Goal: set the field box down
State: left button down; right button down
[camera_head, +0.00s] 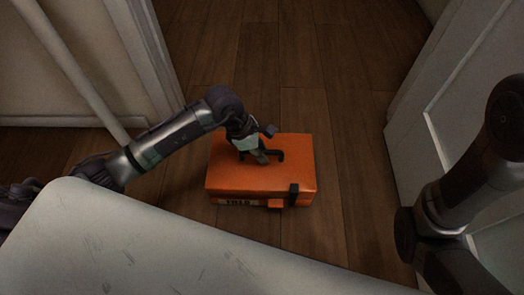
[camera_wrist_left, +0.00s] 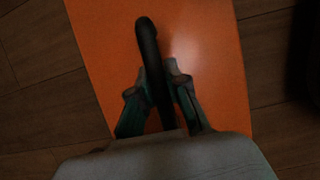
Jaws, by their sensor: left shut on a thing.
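The field box (camera_head: 235,175) is an orange case with a black handle on its top, a dark latch and a label on its front side. In the head view it is below my left arm, over the wooden floor; I cannot tell whether it touches the floor. My left gripper (camera_head: 262,157) is at the handle. In the left wrist view the fingers of my left gripper (camera_wrist_left: 160,95) are on both sides of the black handle (camera_wrist_left: 147,45), shut on it, with the orange lid (camera_wrist_left: 215,60) behind. My right arm shows at the right, its gripper out of view.
A pale, scratched surface (camera_head: 200,255) fills the bottom of the head view, near the box's front. A white panelled door (camera_head: 440,100) stands at the right and a pale wall or door (camera_head: 90,60) at the left. Wooden floor (camera_head: 290,60) is clear beyond the box.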

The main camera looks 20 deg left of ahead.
pick_arm(q)
jog(key=shift+r, duration=0.15)
jog(key=c, duration=1.2)
grip_release()
jog(key=p+v, duration=0.6)
jog(key=v, duration=0.4)
jog(key=shift+a+r+p, duration=0.1)
jog(key=shift+r+p, duration=0.2)
jog(key=shift+p, duration=0.1)
jog(key=shift+s+a+r, duration=0.15)
jog(key=shift+a+r, duration=0.15)
jog(key=shift+r, duration=0.25)
